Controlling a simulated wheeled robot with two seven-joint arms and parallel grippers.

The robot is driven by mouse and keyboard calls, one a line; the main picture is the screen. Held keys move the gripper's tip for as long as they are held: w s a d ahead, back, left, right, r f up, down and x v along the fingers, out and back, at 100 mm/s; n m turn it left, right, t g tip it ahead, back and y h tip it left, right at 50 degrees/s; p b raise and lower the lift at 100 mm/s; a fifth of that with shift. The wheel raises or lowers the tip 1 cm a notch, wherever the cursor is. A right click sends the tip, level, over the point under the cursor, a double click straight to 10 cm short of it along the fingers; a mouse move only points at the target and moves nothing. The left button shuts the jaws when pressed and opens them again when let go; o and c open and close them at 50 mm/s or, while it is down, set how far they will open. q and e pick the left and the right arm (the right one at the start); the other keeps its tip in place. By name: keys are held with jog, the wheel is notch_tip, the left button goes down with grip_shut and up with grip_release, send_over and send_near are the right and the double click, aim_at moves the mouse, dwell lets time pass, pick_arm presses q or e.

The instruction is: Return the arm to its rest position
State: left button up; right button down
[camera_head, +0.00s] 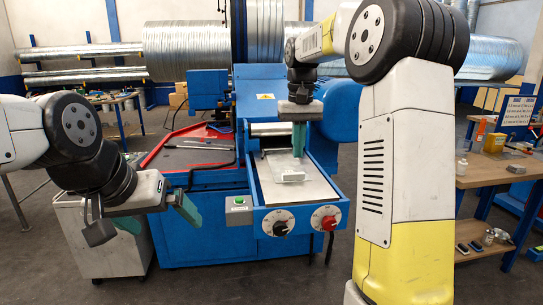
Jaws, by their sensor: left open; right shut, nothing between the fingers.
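My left gripper (158,220) is at the left, in front of the blue machine's left side. Its green fingers are spread wide apart with nothing between them. My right arm comes in from the right, large and close, and bends over to the middle. My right gripper (298,152) points down above the machine's metal tray (270,188). Its green fingers are together with nothing between them. A small pale block (291,177) lies on the tray just below the fingertips; the exact gap cannot be told.
The blue machine (200,235) has a green button (239,201), a black knob (281,227) and a red knob (328,222) at its front. A red-edged surface (185,150) is at its left. A wooden workbench (490,170) stands at the right. Large spiral ducts (187,50) are behind.

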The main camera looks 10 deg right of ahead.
jog(key=s+f+t+y, duration=0.1)
jog(key=s+t, duration=0.2)
jog(key=s, duration=0.9)
jog(key=s+a+f+t+y, duration=0.1)
jog(key=s+f+t, duration=0.1)
jog(key=s, duration=1.1)
jog(key=shift+s+a+f+t, duration=0.15)
jog(key=shift+a+f+t, duration=0.15)
jog(key=shift+t, duration=0.2)
